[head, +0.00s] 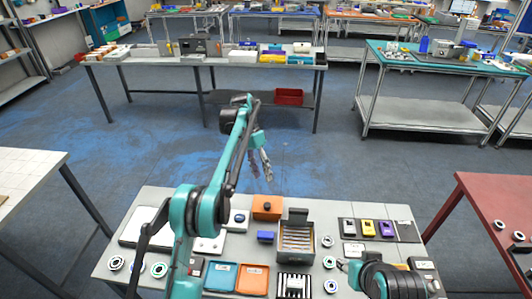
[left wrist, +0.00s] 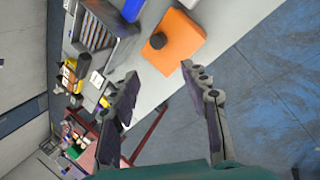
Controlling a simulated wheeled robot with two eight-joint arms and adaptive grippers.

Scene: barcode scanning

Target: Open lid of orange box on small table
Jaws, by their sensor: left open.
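The orange box (head: 266,207) stands at the back edge of the small table (head: 159,197), left of a dark box with dividers. It has a dark round knob on it, which shows clearly in the left wrist view, where the orange box (left wrist: 185,52) is near the top. Its lid looks closed. My left gripper (head: 261,172) is raised above and behind the box, apart from it. In the left wrist view my left gripper (left wrist: 158,82) is open and empty, with the box beyond its fingertips.
The open dark divider box (head: 297,240) stands close to the right of the orange box. A small blue box (head: 266,237) lies in front. Blue and orange trays, coloured items and round rolls crowd the table. Floor behind the table is clear.

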